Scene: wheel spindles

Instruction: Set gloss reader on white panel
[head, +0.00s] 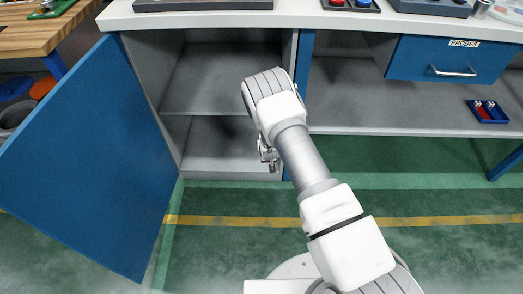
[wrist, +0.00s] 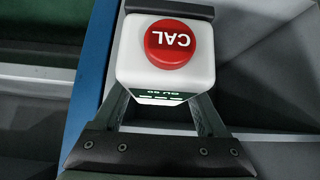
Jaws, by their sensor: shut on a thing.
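The gloss reader (wrist: 140,62) is a white rounded block with a red button marked CAL and a small dark display with "GU 60" lettering. It is between the fingers of my gripper (wrist: 163,102), which is shut on it, in the wrist view. In the head view my gripper (head: 268,158) is small, in front of the open cabinet (head: 215,75); my arm covers part of it, and I cannot make out the reader there. I cannot pick out a white panel in either view.
The cabinet's blue door (head: 90,165) stands wide open at the left. The cabinet has a middle shelf (head: 215,105). A white worktop (head: 330,22) runs above. At the right are a closed drawer (head: 420,60) labelled PROBES and a small blue tray (head: 487,111) on a lower shelf.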

